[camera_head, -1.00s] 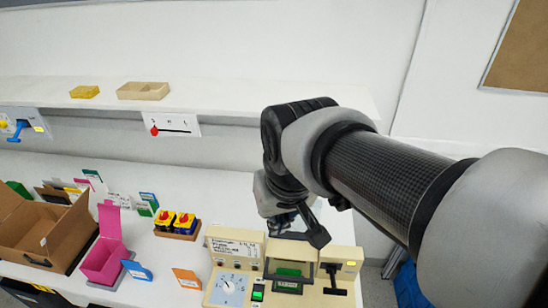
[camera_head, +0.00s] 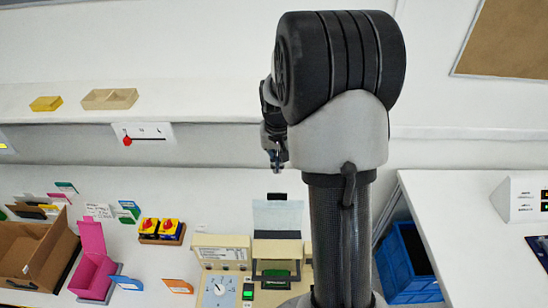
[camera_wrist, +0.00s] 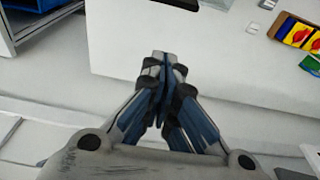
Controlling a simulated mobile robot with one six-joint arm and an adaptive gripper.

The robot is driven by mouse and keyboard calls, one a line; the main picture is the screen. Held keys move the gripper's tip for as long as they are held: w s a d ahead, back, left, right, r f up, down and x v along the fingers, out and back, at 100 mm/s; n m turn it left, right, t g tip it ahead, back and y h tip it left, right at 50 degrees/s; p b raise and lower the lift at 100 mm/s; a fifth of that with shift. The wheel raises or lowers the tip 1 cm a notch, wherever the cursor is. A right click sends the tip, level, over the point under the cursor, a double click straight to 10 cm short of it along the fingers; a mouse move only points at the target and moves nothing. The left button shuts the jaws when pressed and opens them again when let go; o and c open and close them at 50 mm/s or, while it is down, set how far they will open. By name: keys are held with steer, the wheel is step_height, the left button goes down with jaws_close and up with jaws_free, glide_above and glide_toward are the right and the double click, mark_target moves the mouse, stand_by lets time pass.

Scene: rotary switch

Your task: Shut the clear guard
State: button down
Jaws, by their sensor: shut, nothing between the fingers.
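The clear guard (camera_head: 277,216) is a see-through grey panel with a dark bar along its top. In the head view it stands raised, upright behind the green-windowed part (camera_head: 276,272) of a beige device (camera_head: 221,246). My gripper (camera_head: 277,168) is above and beyond the guard's top bar, apart from it in the picture. In the wrist view my gripper (camera_wrist: 162,58) is shut and empty, its blue-grey fingertips together. The guard is not seen in the wrist view. My arm hides the right part of the device.
Left of the device are a pink box (camera_head: 93,264), a cardboard box (camera_head: 35,258) and yellow-and-red switches (camera_head: 160,230). A shelf (camera_head: 180,107) runs behind. A blue crate (camera_head: 407,268) is at the right.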

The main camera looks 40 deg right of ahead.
steer(key=f, duration=0.1)
steer(key=s+a+f, duration=0.1)
steer(key=f, duration=0.1)
steer(key=s+f, duration=0.1)
steer(key=f, duration=0.1)
steer(key=shift+s+a+f+b, duration=0.1)
steer(key=shift+a+b, duration=0.25)
steer(key=shift+d, duration=0.1)
